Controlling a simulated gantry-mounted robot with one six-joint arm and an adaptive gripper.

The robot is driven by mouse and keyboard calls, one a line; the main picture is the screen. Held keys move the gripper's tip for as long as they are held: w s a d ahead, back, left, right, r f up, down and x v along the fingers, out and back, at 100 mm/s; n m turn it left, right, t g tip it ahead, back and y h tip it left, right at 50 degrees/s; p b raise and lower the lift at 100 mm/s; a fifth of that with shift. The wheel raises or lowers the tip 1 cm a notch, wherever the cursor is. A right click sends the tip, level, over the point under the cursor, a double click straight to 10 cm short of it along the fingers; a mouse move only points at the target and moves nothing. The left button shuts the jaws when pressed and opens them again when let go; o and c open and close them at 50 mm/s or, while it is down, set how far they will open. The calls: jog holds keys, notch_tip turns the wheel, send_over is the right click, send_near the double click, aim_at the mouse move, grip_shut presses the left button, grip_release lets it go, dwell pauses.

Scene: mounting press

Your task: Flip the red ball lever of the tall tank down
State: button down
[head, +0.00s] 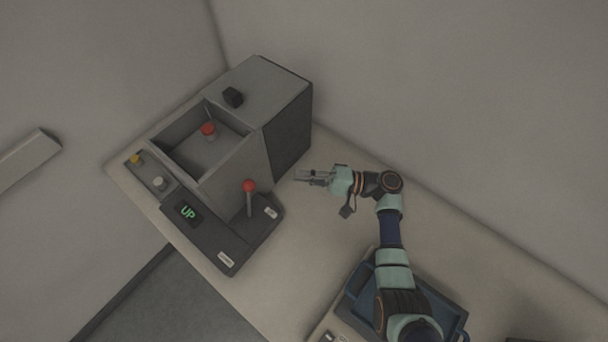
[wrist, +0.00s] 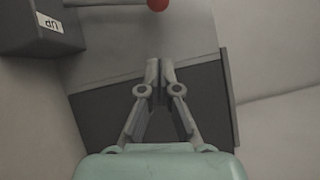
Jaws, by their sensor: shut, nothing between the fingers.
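The red ball lever (head: 249,186) stands on the dark base at the front of the grey machine, its stem upright. The display (head: 187,211) on that base reads UP in green. The lever's red ball (wrist: 158,4) also shows at the top edge of the wrist view, partly cut off, with its stem running left to the dark base. My gripper (head: 303,175) is to the right of the lever, apart from it, beside the machine. In the wrist view my gripper (wrist: 153,66) has its fingertips together and holds nothing; the ball lies beyond them.
The grey machine's tall block (head: 290,120) stands left of my gripper. An open recess holds a red-topped knob (head: 208,129). A yellow button (head: 136,158) and a white button (head: 159,183) sit at the left. A blue tray (head: 452,308) lies under my arm. The pale tabletop (head: 300,240) is clear between.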

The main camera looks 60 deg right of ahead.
aim_at(250, 200)
jog(key=w+a+r+p, duration=0.1)
jog(key=w+a, duration=0.5)
jog(key=w, duration=0.1)
jog(key=shift+r, duration=0.2)
jog(key=shift+w+r+p, duration=0.1)
jog(key=shift+p, duration=0.2)
